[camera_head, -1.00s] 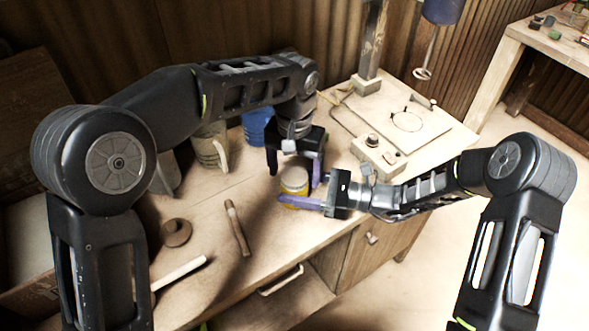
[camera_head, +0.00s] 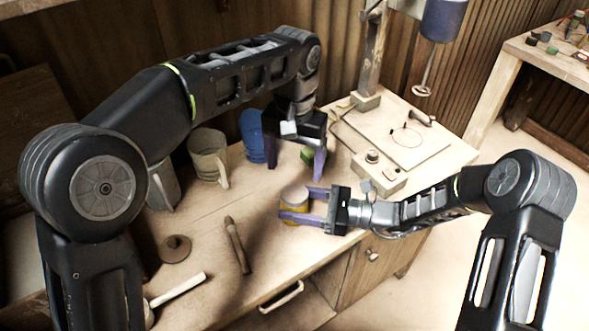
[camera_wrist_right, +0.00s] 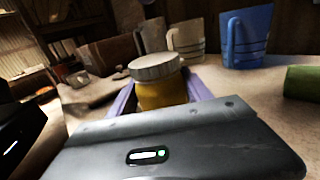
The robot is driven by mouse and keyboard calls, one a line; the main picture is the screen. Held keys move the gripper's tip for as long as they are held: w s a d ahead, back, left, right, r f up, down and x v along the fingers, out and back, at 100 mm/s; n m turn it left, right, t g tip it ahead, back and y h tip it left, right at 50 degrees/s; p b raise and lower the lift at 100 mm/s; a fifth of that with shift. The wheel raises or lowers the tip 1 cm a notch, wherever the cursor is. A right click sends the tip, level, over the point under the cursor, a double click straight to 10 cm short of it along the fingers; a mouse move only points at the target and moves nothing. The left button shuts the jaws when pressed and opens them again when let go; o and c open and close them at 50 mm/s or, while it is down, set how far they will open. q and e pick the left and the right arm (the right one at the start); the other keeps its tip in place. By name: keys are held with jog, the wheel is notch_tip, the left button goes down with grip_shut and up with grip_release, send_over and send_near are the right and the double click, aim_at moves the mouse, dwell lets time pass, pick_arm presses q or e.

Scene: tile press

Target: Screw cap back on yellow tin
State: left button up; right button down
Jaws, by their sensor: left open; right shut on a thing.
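The yellow tin (camera_head: 291,216) stands upright near the table's front edge. Its pale metal cap (camera_head: 294,194) sits on top; in the right wrist view the cap (camera_wrist_right: 154,67) looks level on the yellow tin (camera_wrist_right: 161,94). I cannot tell how tightly it is screwed. My right gripper (camera_head: 300,205) is shut on the tin's body, with purple fingers on either side, below the cap. My left gripper (camera_head: 296,160) is open and empty, behind and above the tin, clear of the cap.
Behind stand a beige mug (camera_head: 208,160) and a blue mug (camera_head: 253,135). A green object (camera_head: 306,155) shows by my left gripper. A wooden-handled tool (camera_head: 237,246), a brown round piece (camera_head: 175,249) and a mallet (camera_head: 178,290) lie left. The press base (camera_head: 400,145) is right.

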jog(key=shift+c, duration=1.9)
grip_release()
pick_arm(q)
jog(key=shift+f, duration=0.2)
pick_arm(e)
jog(key=shift+d+f, duration=0.1)
jog(key=shift+d, duration=0.45)
pick_arm(q)
jog(key=shift+f+b, duration=0.65)
jog(key=shift+b, duration=0.2)
pick_arm(e)
jog(key=d, duration=0.2)
jog(key=s+d, duration=0.1)
jog(key=d, duration=0.3)
jog(key=shift+s+d, duration=0.25)
jog(key=shift+d, duration=0.05)
pick_arm(q)
jog(key=shift+d, duration=0.15)
pick_arm(e)
jog(key=shift+d, duration=0.1)
